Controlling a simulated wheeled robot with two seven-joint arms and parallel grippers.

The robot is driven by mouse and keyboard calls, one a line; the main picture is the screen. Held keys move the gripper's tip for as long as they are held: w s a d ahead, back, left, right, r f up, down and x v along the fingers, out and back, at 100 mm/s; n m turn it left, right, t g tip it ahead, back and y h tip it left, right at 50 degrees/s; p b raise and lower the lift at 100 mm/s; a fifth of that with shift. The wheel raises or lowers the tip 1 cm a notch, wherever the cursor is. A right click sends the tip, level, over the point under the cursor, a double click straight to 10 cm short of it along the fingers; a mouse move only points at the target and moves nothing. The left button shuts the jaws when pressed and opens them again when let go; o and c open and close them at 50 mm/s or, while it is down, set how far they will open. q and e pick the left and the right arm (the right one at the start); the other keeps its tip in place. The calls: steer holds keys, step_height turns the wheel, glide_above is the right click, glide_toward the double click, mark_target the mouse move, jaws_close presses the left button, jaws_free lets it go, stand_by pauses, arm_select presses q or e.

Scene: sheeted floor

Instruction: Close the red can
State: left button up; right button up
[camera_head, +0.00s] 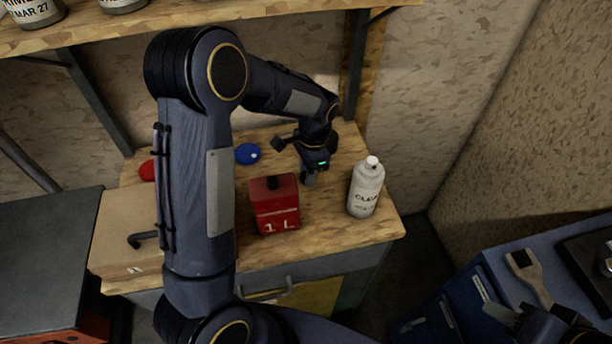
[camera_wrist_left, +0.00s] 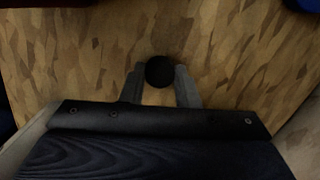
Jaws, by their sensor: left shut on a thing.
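The red can (camera_head: 275,212), a boxy one marked "1 L", stands upright on the wooden worktop with a dark round spot on its top; I cannot tell whether that is an opening or a cap. My left gripper (camera_head: 308,178) is just behind and to the right of it, above the worktop. In the left wrist view the gripper (camera_wrist_left: 160,82) is shut on a round black cap (camera_wrist_left: 160,71) held between its fingertips, apart from the can. A dark red edge, likely the can's, shows at the top left there. My right gripper (camera_head: 540,325) is partly visible at the lower right; its jaws are unclear.
A white bottle (camera_head: 366,188) stands right of the can. A blue round object (camera_head: 247,153) and a red one (camera_head: 147,170) lie further back. A shelf (camera_head: 110,32) hangs above. A blue tool cabinet (camera_head: 455,290) is at the right.

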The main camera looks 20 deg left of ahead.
arm_select(q)
step_height(320, 180, up, 10)
stand_by(0.6)
stand_by(0.4)
